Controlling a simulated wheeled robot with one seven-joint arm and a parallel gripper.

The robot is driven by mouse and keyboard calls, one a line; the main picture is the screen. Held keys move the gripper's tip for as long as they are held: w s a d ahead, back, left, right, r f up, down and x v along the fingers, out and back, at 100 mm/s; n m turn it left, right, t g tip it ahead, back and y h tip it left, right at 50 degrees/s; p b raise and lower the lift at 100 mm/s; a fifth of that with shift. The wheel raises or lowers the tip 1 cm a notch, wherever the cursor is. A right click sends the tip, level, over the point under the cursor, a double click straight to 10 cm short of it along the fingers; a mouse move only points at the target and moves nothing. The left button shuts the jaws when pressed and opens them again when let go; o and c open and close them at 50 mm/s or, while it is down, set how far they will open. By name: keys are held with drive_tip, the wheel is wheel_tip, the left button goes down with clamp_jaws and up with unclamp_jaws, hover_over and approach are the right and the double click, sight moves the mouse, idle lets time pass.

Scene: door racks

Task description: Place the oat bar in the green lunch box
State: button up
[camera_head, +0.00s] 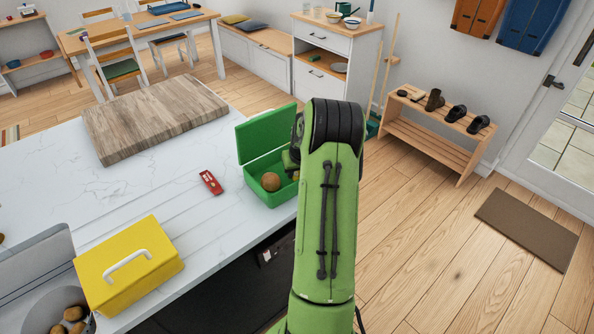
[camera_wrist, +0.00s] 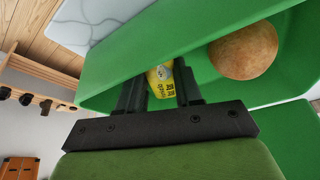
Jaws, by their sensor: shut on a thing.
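The green lunch box (camera_head: 270,188) stands open on the counter beside my arm, its lid raised at the back. It fills much of the wrist view (camera_wrist: 120,70). A round brown item (camera_head: 271,181) lies in it and also shows in the wrist view (camera_wrist: 243,52). My gripper (camera_wrist: 160,82) is shut on a small yellow packet with dark print (camera_wrist: 161,76), which looks like the oat bar; its label is not readable. The packet is at the box's interior; I cannot tell whether it touches the floor. In the head view my arm hides the gripper and packet.
A red packet (camera_head: 211,182) lies on the counter left of the lunch box. A closed yellow box with a white handle (camera_head: 128,265) stands at the front left. A wooden board (camera_head: 155,117) lies behind. The counter between them is clear.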

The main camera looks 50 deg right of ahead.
drive_tip(key=shift+f, duration=0.15)
drive_tip(key=o, duration=1)
drive_tip(key=shift+r, duration=0.2)
drive_tip(key=v, duration=1.2)
drive_tip(key=a+r+n, duration=0.1)
drive_tip(key=a+r, duration=0.2)
drive_tip(key=a, duration=0.4)
drive_tip(key=w+a+r+n, duration=0.1)
drive_tip(key=a+r, duration=0.3)
drive_tip(key=a, duration=0.3)
drive_tip(key=a+r+n, duration=0.2)
drive_tip(key=a+r, duration=0.1)
drive_tip(key=a, duration=0.4)
drive_tip(key=s+a+n+y, duration=0.1)
drive_tip(key=s+a, duration=0.4)
drive_tip(key=s+a+n+t+y, duration=0.1)
drive_tip(key=s+a, duration=0.3)
drive_tip(key=a, duration=0.2)
drive_tip(key=s+a+n+t+p, duration=0.1)
drive_tip(key=s+a, duration=0.4)
drive_tip(key=shift+s+a+r+y, duration=0.15)
drive_tip(key=shift+s+r+y, duration=0.15)
drive_tip(key=shift+r+y, duration=0.1)
